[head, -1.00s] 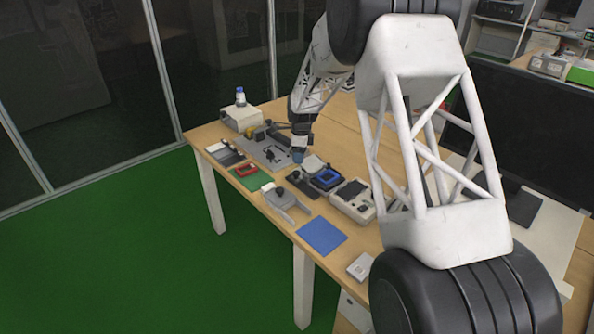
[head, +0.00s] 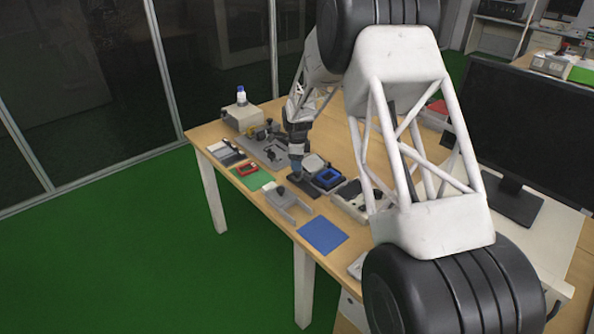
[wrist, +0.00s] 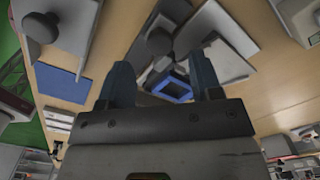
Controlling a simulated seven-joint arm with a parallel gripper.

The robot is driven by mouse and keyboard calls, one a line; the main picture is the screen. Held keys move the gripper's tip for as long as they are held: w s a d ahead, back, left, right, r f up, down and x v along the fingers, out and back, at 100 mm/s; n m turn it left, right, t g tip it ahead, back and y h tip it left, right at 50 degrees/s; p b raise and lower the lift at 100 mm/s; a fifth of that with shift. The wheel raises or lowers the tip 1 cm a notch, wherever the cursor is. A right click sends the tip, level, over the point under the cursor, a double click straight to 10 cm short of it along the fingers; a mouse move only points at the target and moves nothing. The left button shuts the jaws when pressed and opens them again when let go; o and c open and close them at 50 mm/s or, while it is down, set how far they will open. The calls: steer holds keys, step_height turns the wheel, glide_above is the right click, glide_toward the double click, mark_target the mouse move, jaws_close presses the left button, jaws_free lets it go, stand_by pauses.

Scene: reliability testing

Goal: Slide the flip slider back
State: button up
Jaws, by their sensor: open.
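My gripper (head: 296,166) points down over the middle of the table, beside a small device with a blue square frame (head: 327,177). In the wrist view its two fingers (wrist: 162,84) are apart with nothing held between them. A dark round knob on a dark base (wrist: 159,42) shows beyond the gap between the fingers; in the head view that dark base (head: 303,186) lies just below the gripper. I take this as the flip slider, but cannot be sure. The blue-framed device (wrist: 172,88) shows near the right finger. Contact with the knob cannot be told.
A pale fixture (head: 288,201) with a dark knob stands nearer the table edge. A blue mat (head: 322,236) and a green mat (head: 252,179) lie along the front. A grey plate with dark parts (head: 262,150) is behind left. A monitor (head: 530,140) stands at right.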

mark_target(297, 175)
steer(key=shift+f, duration=2.15)
